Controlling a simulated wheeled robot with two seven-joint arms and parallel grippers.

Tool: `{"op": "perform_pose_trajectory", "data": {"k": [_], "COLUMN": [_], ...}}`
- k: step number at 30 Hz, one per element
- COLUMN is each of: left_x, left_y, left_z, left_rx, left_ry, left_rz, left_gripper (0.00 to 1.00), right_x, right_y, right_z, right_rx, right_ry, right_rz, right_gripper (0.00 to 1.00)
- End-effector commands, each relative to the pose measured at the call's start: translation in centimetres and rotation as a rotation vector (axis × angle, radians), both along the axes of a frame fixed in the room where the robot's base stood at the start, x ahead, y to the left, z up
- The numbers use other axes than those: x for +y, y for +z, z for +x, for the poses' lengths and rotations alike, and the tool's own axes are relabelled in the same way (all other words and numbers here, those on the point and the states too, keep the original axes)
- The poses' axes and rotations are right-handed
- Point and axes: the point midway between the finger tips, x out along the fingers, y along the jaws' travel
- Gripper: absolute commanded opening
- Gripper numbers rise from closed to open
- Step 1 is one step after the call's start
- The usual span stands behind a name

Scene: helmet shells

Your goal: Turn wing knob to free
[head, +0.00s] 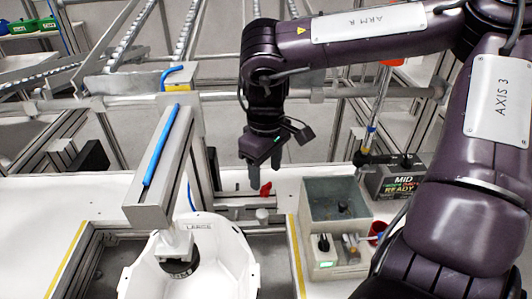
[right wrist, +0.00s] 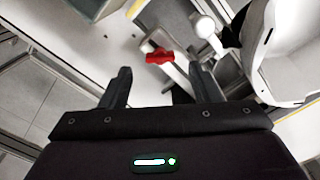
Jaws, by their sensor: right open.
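The red wing knob (head: 265,189) sits at the front of the metal clamp behind the white helmet shell (head: 228,255). It also shows in the right wrist view (right wrist: 159,56), just beyond the fingertips and roughly between them. My right gripper (head: 266,172) points down above the knob, open and empty; its two dark fingers also show in the right wrist view (right wrist: 163,80). I see no contact between fingers and knob. The shell, marked LARGE, sits under a grey arm with a blue strip (head: 162,145). My left gripper is not in view.
A grey open-topped box (head: 335,200) with a green-lit panel stands right of the knob. Metal rails (head: 120,101) run behind. The white bench at left is clear.

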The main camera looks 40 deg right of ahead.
Motion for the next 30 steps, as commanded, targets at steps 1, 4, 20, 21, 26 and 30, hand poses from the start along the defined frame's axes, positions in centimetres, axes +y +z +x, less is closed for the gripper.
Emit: {"op": "perform_pose_trajectory", "data": {"k": [1,4,20,21,26,30], "left_x": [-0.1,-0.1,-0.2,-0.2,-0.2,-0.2], "left_y": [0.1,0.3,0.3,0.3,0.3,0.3], "left_z": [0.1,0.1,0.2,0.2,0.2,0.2], "left_rx": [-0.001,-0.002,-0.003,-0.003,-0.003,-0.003], "left_ry": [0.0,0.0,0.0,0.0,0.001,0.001], "left_rz": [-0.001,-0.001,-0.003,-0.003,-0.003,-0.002], "left_gripper": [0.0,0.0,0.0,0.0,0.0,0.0], "right_x": [0.0,0.0,0.0,0.0,0.0,0.0], "right_y": [-0.9,-2.3,-4.0,-4.0,-4.0,-4.0], "right_z": [-0.1,-0.1,0.0,0.0,0.0,0.0], "right_rx": [0.005,0.004,-0.001,-0.001,-0.001,-0.001], "right_ry": [-0.001,-0.001,-0.001,-0.001,-0.001,0.0], "right_rz": [0.002,0.0,0.0,0.0,0.0,0.0], "right_gripper": [0.56,0.56,0.48,0.43,0.22,0.12]}}
